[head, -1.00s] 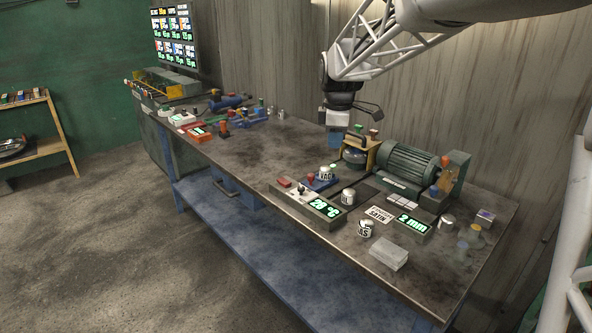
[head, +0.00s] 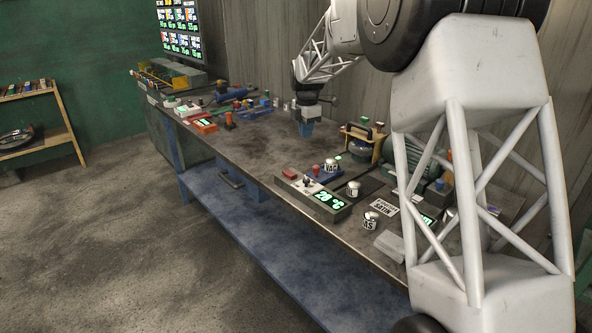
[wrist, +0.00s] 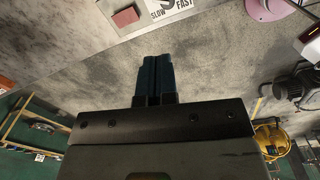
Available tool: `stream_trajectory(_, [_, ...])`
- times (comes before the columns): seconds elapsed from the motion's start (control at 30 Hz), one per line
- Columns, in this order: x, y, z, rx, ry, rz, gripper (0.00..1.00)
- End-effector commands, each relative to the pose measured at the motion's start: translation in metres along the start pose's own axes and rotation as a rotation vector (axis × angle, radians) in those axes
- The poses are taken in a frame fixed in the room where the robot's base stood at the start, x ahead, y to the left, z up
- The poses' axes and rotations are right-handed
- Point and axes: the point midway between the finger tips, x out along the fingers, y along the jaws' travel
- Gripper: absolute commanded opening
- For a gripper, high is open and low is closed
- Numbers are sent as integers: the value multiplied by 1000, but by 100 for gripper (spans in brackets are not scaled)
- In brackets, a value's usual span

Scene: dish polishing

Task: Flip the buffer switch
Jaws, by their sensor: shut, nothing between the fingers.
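My gripper (head: 305,130) hangs over the bench's middle in the head view, its blue fingers pointing down. In the wrist view its fingers (wrist: 154,76) are together with nothing between them. A grey-green control box (head: 330,203) with a lit readout stands right of and nearer than my gripper. A small dark lever (head: 307,180) stands on its pale top panel. In the wrist view a white SLOW/FAST label (wrist: 172,8) shows at the top edge, apart from my fingers. The green motor (head: 434,170) is mostly hidden behind my arm. I cannot tell for sure which control is the buffer switch.
A red knob (head: 316,169), labelled cans (head: 353,188) and a yellow bracket (head: 378,146) stand nearby. Tools (head: 205,125) crowd the bench's far left end.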

Motion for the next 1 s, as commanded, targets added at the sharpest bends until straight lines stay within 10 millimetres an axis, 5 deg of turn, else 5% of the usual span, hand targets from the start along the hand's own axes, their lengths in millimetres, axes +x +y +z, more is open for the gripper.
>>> stream_trajectory(0.4, [33, 53, -5, -191, 8, -16, 0])
stream_trajectory(1.0, [38, 57, -5, -211, 9, -18, 0])
